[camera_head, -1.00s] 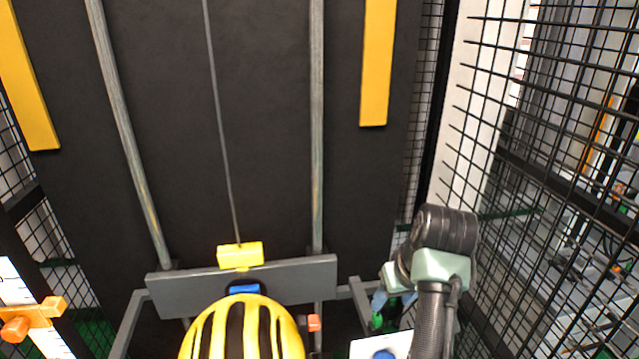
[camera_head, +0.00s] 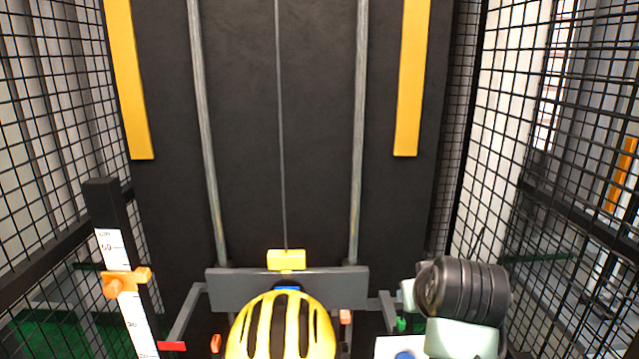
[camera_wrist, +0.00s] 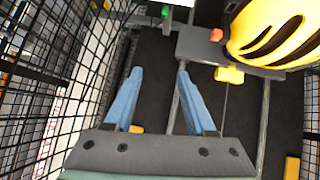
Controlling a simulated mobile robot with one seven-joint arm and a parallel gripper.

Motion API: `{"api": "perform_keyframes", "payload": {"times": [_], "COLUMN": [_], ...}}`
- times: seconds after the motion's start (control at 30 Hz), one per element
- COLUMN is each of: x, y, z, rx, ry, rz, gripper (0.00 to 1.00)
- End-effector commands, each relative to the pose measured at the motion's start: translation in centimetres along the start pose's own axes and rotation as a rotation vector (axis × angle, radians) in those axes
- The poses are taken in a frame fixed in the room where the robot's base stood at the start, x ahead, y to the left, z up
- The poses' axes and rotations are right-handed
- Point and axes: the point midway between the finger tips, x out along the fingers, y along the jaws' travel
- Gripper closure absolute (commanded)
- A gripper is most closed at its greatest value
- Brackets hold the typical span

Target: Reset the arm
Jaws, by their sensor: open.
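My arm (camera_head: 463,300) shows at the lower right of the head view, bent, with its black joint beside the right mesh wall. My gripper (camera_wrist: 160,80) shows in the wrist view, with two blue fingers spread apart and nothing between them. The gripper itself is hidden or cut off in the head view. A yellow helmet (camera_head: 281,328) sits at the bottom middle of the head view, in front of a grey crossbar (camera_head: 230,287). The helmet also shows at the upper right of the wrist view (camera_wrist: 270,30), apart from the fingers.
Two vertical rails (camera_head: 205,140) and a cable run up the dark back panel. A yellow block (camera_head: 286,260) sits on the crossbar. A ruler with an orange slider (camera_head: 118,285) stands left. Black mesh walls (camera_head: 570,150) close both sides; the right one is near my arm.

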Motion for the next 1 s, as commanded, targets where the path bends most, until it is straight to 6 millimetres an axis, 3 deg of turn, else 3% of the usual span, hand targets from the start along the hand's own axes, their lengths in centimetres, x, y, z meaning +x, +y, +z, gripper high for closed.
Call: {"api": "perform_keyframes", "payload": {"times": [0.17, 0.3, 0.43, 0.6, 0.7, 0.8, 1.0], "x": [-6.7, -15.5, -24.8, -35.2, -39.1, -41.2, -41.9], "y": [-2.6, -5.2, -7.3, -9.1, -9.6, -9.8, -9.8], "z": [-8.0, -13.3, -15.8, -15.9, -15.3, -14.9, -14.7], "rx": [0.012, 0.041, 0.078, 0.126, 0.146, 0.156, 0.161], "ry": [0.381, 0.732, 1.038, 1.349, 1.461, 1.521, 1.541], "rz": [0.059, 0.072, 0.053, 0.008, -0.014, -0.026, -0.03], "gripper": [0.44, 0.44, 0.44, 0.44, 0.44, 0.44, 0.44]}}
